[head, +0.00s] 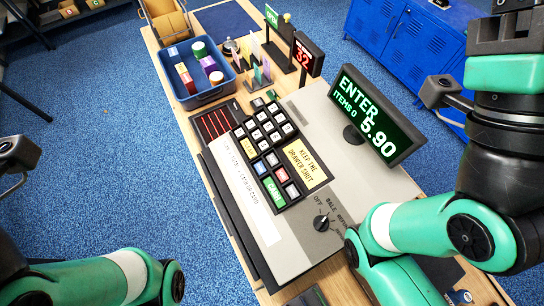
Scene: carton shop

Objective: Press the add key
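The cash register (330,178) stands on the wooden counter, with a black keypad of white number keys (268,127). Below these are a yellow key (249,148), blue, red and white keys and a green key (275,193) that seems to read CASH. The other labels are too small to read, so I cannot tell which is the add key. The display (374,115) reads ENTER, ITEMS 0, 5.90. My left gripper (14,168) is partly in view at the left edge, well away from the keys. My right gripper (446,98) is right of the display, touching nothing visible.
A mode knob (321,223) and a yellow sign (308,166) reading KEEP THE DRAWER SHUT are on the register. A blue bin (205,98) of goods and a sign reading 32 (304,56) stand behind it. Blue lockers (400,40) are at the back right.

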